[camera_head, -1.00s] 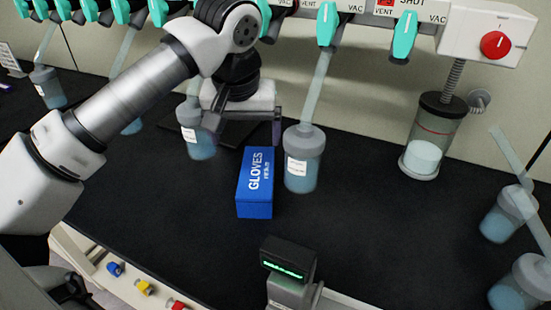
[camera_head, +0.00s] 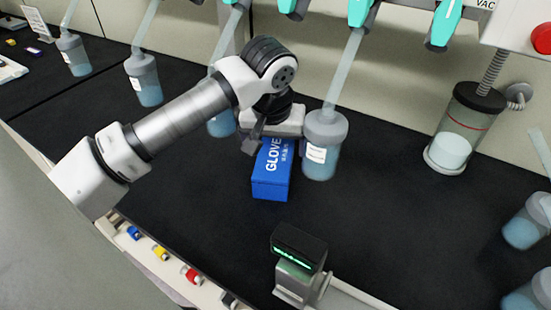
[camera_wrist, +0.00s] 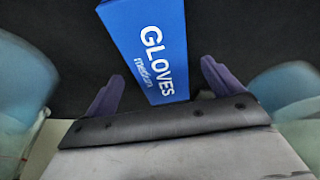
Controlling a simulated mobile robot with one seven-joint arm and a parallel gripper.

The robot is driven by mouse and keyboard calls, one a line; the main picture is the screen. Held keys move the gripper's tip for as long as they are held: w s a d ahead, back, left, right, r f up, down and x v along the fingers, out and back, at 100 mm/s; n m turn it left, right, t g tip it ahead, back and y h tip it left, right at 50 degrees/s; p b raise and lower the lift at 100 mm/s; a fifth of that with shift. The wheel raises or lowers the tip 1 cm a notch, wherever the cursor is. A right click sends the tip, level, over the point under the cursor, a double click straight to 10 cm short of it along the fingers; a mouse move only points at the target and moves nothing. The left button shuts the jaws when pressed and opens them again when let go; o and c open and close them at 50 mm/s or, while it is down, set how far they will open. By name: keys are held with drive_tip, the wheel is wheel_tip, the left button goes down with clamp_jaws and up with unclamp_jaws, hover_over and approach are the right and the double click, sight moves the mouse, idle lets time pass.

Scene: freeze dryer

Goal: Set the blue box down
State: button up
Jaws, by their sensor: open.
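The blue box (camera_head: 271,178), printed "GLOVES", lies on the black bench top. My gripper (camera_head: 277,143) is at the far end of the box and hides that part of it in the head view. In the wrist view the box (camera_wrist: 150,45) runs between and beyond the two purple fingertips of my gripper (camera_wrist: 163,85). The fingers are spread wide, with a gap to the box on both sides.
A jar with blue liquid (camera_head: 322,155) stands or hangs close to the right of the box. Another jar (camera_head: 222,122) is behind my arm. A small device with a green display (camera_head: 298,250) is in front. Bare bench lies to the front right.

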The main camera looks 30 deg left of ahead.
sight(276, 151)
drive_tip(key=x, duration=0.5)
drive_tip(key=shift+w+f+p, duration=0.1)
drive_tip(key=shift+f+p, duration=0.25)
drive_tip(key=shift+p, duration=0.05)
drive_tip(key=shift+c, duration=0.3)
drive_tip(key=c, duration=1.2)
drive_tip(key=shift+r, duration=0.1)
